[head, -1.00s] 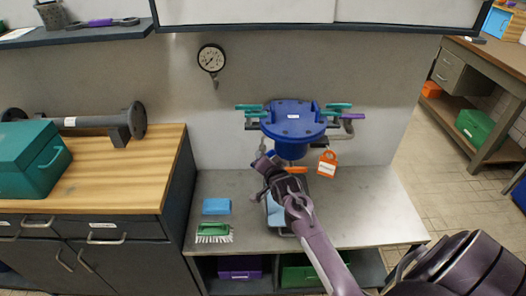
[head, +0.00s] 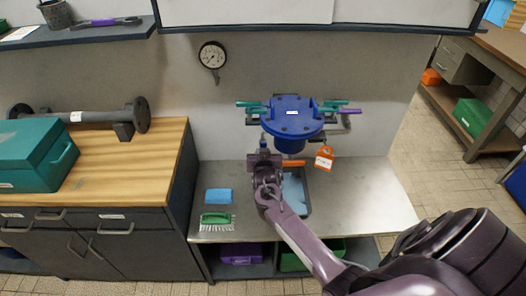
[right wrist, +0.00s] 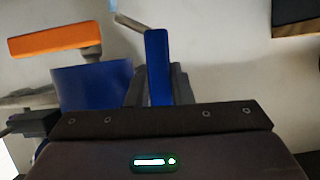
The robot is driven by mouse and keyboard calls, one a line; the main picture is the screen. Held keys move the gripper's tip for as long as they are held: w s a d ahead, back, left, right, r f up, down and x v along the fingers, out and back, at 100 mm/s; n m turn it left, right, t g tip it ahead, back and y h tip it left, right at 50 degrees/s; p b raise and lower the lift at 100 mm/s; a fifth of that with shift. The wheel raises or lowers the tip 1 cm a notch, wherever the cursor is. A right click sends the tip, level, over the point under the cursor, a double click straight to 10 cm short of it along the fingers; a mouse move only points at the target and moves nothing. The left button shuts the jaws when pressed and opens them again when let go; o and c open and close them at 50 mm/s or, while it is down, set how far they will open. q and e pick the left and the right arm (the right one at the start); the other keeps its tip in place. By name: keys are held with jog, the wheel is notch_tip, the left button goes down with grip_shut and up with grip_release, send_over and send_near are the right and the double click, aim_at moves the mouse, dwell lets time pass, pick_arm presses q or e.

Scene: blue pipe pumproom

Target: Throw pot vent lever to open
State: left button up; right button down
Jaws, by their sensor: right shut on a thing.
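The blue pot (head: 292,120) is mounted at the wall above the grey bench, with a round lid and several teal clamp handles. A small blue-handled lever (head: 263,141) is at its lower left; it shows upright in the right wrist view (right wrist: 157,65). My right gripper (head: 264,158) is shut on that blue handle, its dark fingers on both sides of it. An orange handle (head: 293,163) lies across below the pot and also shows in the right wrist view (right wrist: 55,40). My left gripper is not in view.
An orange tag (head: 324,159) hangs right of the pot. A tray (head: 305,205) lies below the pot, partly behind my arm. A blue sponge (head: 218,196) and green brush (head: 216,220) lie left. A gauge (head: 212,55) is on the wall.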

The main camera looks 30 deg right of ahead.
jog(key=shift+n, duration=0.3)
dwell(0.4)
jog(key=c, duration=1.3)
grip_release()
jog(key=v, duration=0.7)
jog(key=shift+s+a+r+b, duration=0.15)
jog(key=shift+s+a+b, duration=0.1)
jog(key=shift+s+b, duration=0.05)
